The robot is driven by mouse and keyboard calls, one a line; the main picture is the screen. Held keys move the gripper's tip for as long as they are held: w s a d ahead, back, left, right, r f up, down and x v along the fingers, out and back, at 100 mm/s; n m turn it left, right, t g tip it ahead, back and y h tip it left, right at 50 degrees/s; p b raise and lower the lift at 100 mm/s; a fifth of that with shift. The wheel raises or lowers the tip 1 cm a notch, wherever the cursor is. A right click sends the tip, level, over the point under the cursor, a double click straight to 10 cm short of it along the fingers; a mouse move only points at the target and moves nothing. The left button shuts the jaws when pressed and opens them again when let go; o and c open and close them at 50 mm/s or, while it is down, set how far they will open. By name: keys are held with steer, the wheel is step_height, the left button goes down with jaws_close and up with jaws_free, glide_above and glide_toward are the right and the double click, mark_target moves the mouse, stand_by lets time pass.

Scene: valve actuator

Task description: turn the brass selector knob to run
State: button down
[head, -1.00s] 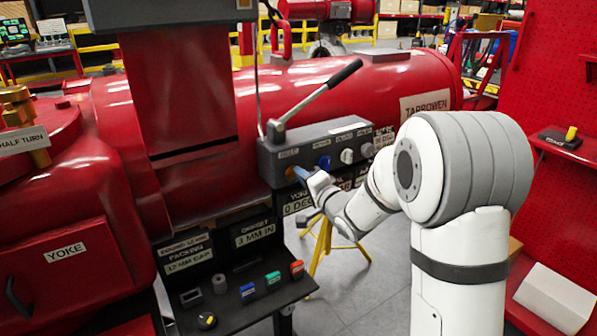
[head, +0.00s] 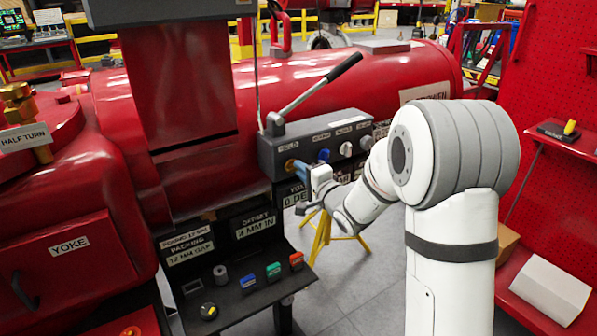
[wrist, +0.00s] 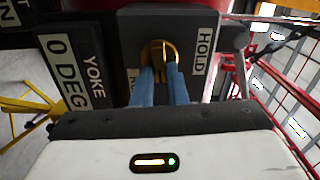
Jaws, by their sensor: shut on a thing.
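The brass selector knob (wrist: 160,48) is a ring-like knob on the dark grey panel in the wrist view. It also shows, partly hidden, at the panel's left end in the head view (head: 290,165). My gripper (wrist: 160,68) has its two blue fingers shut on the knob, one on each side. In the head view my gripper (head: 299,167) reaches the panel from the right. A HOLD label (wrist: 204,50) stands right of the knob in the wrist view. Another label (wrist: 133,78) at lower left is mostly hidden by a finger. No RUN label is readable.
A long lever (head: 320,88) rises above the panel. Blue (head: 324,155) and white (head: 346,149) knobs sit right of the brass one. A shelf (head: 222,306) with several small blocks juts out below. A red shelf wall stands at right.

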steer(key=c, duration=1.5)
jaws_free()
steer(key=shift+s+f, duration=0.1)
steer(key=shift+f, duration=0.05)
steer(key=shift+o, duration=0.3)
steer(key=v, duration=0.7)
steer(key=shift+s+d, duration=0.25)
steer(key=shift+s, duration=0.1)
